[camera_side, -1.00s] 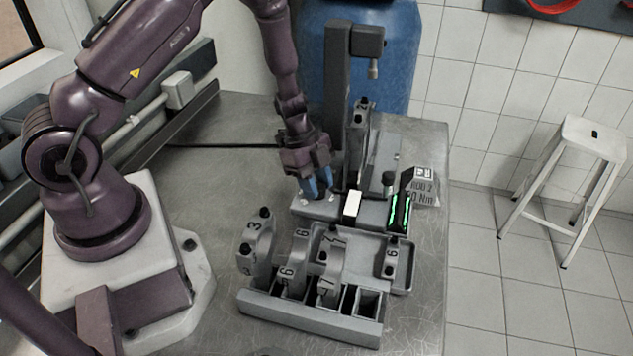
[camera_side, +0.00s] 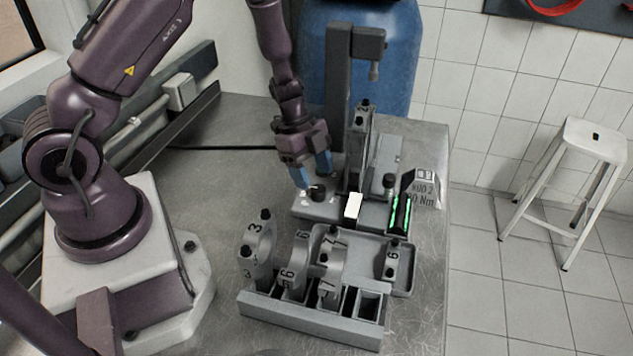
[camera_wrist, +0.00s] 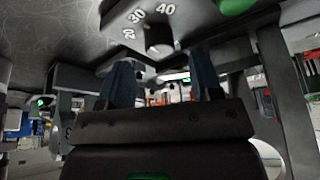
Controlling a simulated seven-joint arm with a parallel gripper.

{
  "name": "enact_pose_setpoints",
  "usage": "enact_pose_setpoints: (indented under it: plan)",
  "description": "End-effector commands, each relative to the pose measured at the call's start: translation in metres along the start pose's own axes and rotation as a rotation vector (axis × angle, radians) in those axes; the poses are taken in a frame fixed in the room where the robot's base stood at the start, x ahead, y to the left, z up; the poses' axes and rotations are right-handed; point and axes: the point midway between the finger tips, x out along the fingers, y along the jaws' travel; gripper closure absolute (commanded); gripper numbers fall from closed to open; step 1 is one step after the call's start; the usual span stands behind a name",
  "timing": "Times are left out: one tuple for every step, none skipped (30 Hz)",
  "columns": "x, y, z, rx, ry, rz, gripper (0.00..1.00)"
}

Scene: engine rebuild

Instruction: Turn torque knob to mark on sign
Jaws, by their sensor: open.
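The black torque knob (camera_side: 318,192) stands on a grey base block in the side view. In the wrist view the knob (camera_wrist: 158,40) sits beside a dial marked 20, 30 and 40; I cannot clearly tell where it points.
A grey rack (camera_side: 310,318) with several numbered caps stands in front. A white block (camera_side: 353,207) and a green-lit black device (camera_side: 401,215) stand right of the knob. A tall dark post (camera_side: 338,100) rises just behind. The bench (camera_side: 225,230) is clear at left.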

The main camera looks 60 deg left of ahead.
Motion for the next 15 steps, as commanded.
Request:
enact_pose_setpoints:
  plan:
    - [-0.013, -0.001, -0.001, 0.003, 0.000, -0.005, 0.41]
    - [-0.021, -0.001, -0.001, 0.003, 0.000, -0.005, 0.41]
    - [-0.030, -0.001, -0.001, 0.002, 0.000, -0.006, 0.41]
    - [-0.037, -0.001, -0.001, 0.003, 0.000, -0.005, 0.41]
    - [-0.043, -0.001, -0.001, 0.002, 0.000, -0.005, 0.41]
    - [-0.052, -0.001, -0.001, 0.002, 0.000, -0.005, 0.41]
    - [-0.058, -0.001, -0.001, 0.003, 0.000, -0.004, 0.41]
    - [-0.063, -0.001, -0.001, 0.002, 0.000, -0.004, 0.41]
    - [-0.070, 0.000, -0.001, 0.002, 0.000, -0.003, 0.41]
    - [-0.075, 0.000, 0.000, 0.002, 0.000, -0.003, 0.41]
    - [-0.079, 0.000, 0.000, 0.001, 0.000, -0.003, 0.41]
    - [-0.084, 0.000, 0.000, 0.001, 0.000, -0.002, 0.41]
    - [-0.087, 0.000, 0.000, 0.001, 0.000, -0.002, 0.41]
    - [-0.089, 0.000, 0.000, 0.001, 0.000, -0.002, 0.41]
    - [-0.092, 0.000, 0.000, 0.000, 0.000, -0.001, 0.41]
